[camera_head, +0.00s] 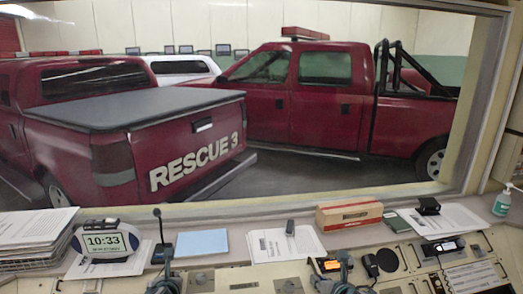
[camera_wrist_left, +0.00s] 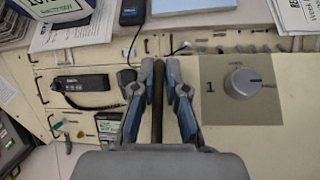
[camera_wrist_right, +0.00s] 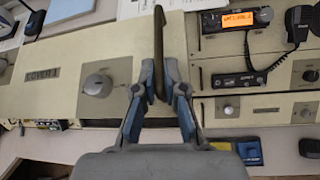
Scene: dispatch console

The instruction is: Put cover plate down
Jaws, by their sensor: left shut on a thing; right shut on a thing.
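My left gripper (camera_wrist_left: 158,88) is shut on a dark upright handle at the plate's left side. My right gripper (camera_wrist_right: 160,85) is shut on a similar handle at its right side. In the head view both grippers are partly visible at the bottom edge. Whether the plate touches the console is unclear.
Connectors and small parts (camera_wrist_right: 38,124) show along the plate's lower edge in the right wrist view. A radio with an orange screen (camera_wrist_right: 237,20) and a hand microphone (camera_wrist_right: 298,22) sit right of it. Papers, a clock (camera_head: 104,241) and a box (camera_head: 349,215) line the ledge.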

